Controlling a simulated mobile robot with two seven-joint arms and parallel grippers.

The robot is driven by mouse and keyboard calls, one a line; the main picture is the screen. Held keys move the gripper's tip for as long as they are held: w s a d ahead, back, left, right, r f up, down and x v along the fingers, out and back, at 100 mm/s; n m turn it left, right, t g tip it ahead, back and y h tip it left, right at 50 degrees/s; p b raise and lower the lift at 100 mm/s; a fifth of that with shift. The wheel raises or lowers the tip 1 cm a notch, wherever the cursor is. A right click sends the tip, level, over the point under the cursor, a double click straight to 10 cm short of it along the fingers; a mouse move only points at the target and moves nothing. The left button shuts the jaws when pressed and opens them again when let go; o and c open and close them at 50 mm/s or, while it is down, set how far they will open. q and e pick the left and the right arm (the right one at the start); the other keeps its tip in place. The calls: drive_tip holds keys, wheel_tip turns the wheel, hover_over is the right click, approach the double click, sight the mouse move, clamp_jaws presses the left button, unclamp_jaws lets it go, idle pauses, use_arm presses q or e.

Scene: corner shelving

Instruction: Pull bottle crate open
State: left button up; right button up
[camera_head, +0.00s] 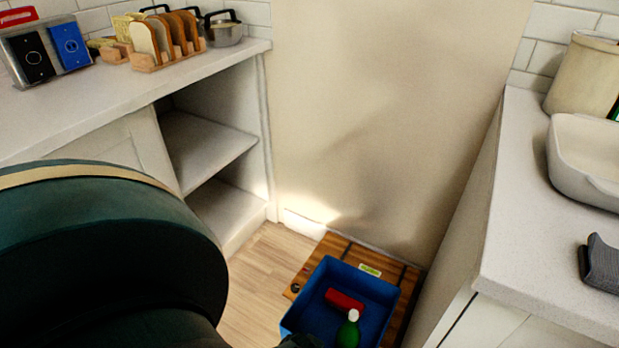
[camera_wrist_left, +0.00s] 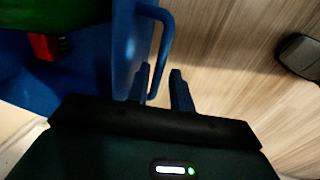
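The blue bottle crate (camera_head: 385,292) stands on the floor in the corner, on a wooden slatted piece. A green bottle with a white cap (camera_head: 348,332) and a red item (camera_head: 345,300) are in it. In the left wrist view, the crate's blue wall (camera_wrist_left: 122,45) is at the left, with a looped blue handle (camera_wrist_left: 164,42) on its side. My left gripper (camera_wrist_left: 160,90) has its fingers apart, one on each side of the handle's lower part. I cannot tell whether they touch it. My right gripper is not in view.
My left arm covers the lower left of the head view. A white counter with open shelves (camera_head: 207,135) is on the left, another counter (camera_head: 535,230) on the right. A beige wall (camera_head: 385,110) stands behind the crate. Bare wood floor (camera_head: 258,280) lies left of it.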

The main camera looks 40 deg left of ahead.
use_arm(q)
drive_tip(key=shift+o, duration=1)
drive_tip(key=shift+w, duration=0.1)
